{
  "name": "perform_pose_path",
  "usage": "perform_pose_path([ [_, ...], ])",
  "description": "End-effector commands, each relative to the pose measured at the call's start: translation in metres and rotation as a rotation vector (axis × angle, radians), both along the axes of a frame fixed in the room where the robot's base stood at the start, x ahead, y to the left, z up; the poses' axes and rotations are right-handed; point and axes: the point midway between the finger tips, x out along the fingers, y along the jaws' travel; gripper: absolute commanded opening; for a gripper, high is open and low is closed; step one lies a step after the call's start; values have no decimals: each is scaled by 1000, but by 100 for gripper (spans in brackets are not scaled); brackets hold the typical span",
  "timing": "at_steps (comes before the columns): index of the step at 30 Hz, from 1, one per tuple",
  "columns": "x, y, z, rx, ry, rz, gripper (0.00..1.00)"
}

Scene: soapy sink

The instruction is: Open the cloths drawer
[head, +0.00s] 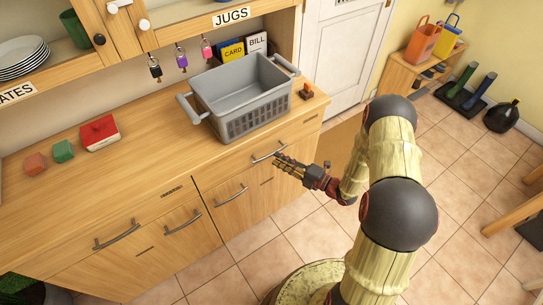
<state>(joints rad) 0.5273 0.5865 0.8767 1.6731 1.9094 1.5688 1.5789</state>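The wooden counter front has several drawers or doors with grey bar handles. One handle (268,152) is on the upper front below the grey basket, and another handle (231,195) is lower to its left. Small dark labels on the fronts are too small to read, so I cannot tell which is the cloths drawer. All the fronts look closed. My gripper (281,162) is just in front of the upper right handle, its fingers pointing left toward it. I cannot tell whether it touches the handle or whether its fingers are open or shut.
A grey basket (245,92) stands on the counter (160,140), with a red box (100,133) and two small blocks to the left. Keys hang under the wall cupboard. The tiled floor (285,242) before the drawers is mostly clear. A wooden bench (412,68) stands at the far right.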

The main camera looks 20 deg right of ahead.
Motion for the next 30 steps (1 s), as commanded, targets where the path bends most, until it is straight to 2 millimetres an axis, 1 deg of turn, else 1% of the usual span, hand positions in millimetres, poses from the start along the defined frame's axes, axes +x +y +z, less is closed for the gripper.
perform_pose_path([
  [1,7,7,-2,-2,-3,5,20],
  [3,14,14,-1,-2,-3,6,20],
  [9,30,26,-1,-2,-3,2,20],
  [20,33,29,1,-2,-2,2,19],
  [30,33,28,0,-2,-2,2,0],
])
